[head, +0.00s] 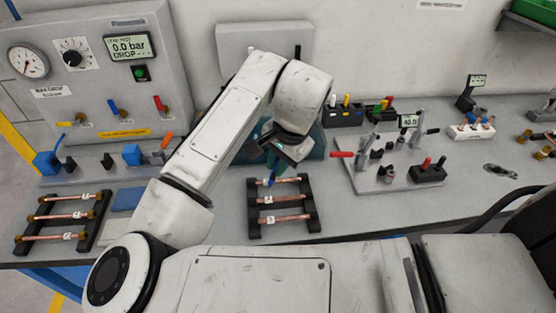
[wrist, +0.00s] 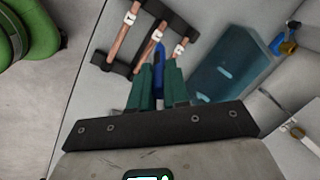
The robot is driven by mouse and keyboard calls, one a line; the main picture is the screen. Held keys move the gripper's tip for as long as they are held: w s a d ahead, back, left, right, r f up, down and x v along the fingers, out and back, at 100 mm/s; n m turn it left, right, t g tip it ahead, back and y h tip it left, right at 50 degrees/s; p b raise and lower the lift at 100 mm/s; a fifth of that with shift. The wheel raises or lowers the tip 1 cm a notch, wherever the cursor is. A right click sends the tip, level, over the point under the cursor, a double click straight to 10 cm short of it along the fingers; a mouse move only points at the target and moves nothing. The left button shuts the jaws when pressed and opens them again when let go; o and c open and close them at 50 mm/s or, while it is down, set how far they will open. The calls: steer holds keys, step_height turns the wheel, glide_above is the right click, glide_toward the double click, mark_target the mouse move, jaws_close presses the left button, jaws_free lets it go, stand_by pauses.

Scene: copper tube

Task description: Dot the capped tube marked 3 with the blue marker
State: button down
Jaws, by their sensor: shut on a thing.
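My gripper (head: 283,160) is shut on the blue marker (head: 270,178), which points down over the rear part of the middle rack (head: 252,205). In the wrist view the marker (wrist: 158,56) stands between the green fingers (wrist: 158,90), its far end appearing between two tubes. Whether it touches one cannot be told. The middle rack holds three copper tubes with white labels: front (head: 288,218), middle (head: 292,199) and rear (head: 291,181). Another rack (head: 92,237) at left holds three copper tubes (head: 60,215) with brass-coloured ends. The label numbers are too small to read.
A teal holder (head: 315,145) stands behind the middle rack. A grey fixture plate (head: 365,180) with red-handled clamps is to its right. A pressure panel (head: 95,75) stands at back left. A blue pad (head: 127,199) lies between the racks.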

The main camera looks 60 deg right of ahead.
mark_target(272, 178)
steer(key=shift+b+x, duration=2.05)
steer(key=shift+x, duration=1)
steer(key=shift+w+f, duration=0.1)
steer(key=shift+f, duration=0.25)
steer(key=shift+p+v, duration=2.35)
steer(key=shift+v, duration=0.75)
